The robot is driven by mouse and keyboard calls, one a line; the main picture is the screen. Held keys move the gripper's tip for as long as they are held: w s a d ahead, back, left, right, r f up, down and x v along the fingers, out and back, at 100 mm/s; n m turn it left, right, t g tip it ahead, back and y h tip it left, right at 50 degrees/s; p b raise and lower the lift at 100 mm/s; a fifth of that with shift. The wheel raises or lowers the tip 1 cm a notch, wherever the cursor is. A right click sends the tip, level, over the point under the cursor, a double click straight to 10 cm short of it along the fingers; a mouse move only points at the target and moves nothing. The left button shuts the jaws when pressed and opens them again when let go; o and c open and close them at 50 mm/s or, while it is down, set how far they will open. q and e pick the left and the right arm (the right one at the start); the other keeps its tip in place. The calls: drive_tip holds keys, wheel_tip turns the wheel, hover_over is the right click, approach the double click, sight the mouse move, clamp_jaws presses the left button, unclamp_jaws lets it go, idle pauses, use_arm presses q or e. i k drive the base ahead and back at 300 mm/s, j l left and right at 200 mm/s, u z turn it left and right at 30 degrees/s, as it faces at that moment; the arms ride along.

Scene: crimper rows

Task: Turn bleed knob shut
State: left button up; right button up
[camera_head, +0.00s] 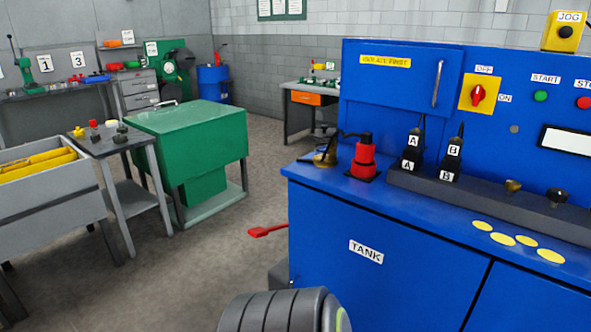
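No knob here carries a readable bleed label, so I cannot tell which one is the bleed knob. A black knob (557,196) and a brass-coloured knob (513,186) sit at the right of the blue bench top (440,207). A red fitting (364,155) on a black base stands on the bench's left part, beside a brass and black piece (324,157). A red rotary switch (478,95) is on a yellow plate between OFF and ON labels. Neither of my grippers shows in this view.
The blue TANK cabinet (366,275) fills the right front. A red lever (268,231) sticks out at its left side. A green cabinet (195,135), a grey table (111,145) and a grey bin (50,200) stand at left. The floor between is clear.

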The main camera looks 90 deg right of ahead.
sight(512, 186)
drive_tip(key=z, duration=3.95)
